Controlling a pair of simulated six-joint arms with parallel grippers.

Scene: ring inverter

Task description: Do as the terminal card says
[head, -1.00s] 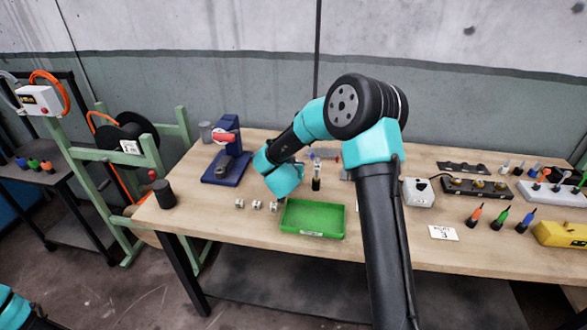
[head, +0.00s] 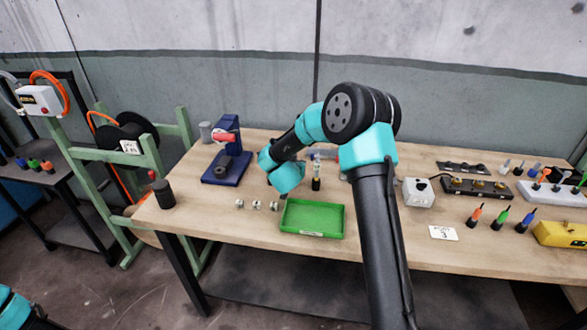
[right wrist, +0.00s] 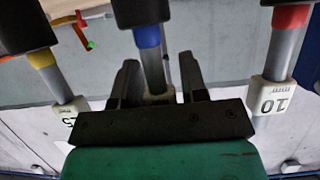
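A white card (head: 443,233) lies at the front right of the bench; its print is too small to read beyond a 3. My right arm reaches left over the bench in the head view, its gripper hidden behind its own links. In the right wrist view the right gripper (right wrist: 160,88) has its fingers spread on both sides of a grey rod with a blue band (right wrist: 147,36). Similar rods with a yellow band (right wrist: 42,60) and a red band (right wrist: 290,17) flank it; the red one's tip reads 10. My left gripper is out of view.
A green tray (head: 312,234) and small pale blocks (head: 257,205) lie at the front. A blue press (head: 225,168) stands left. Three coloured-tip tools (head: 497,222), a grey box (head: 419,193), a black block (head: 478,188) and a yellow item (head: 560,233) are right.

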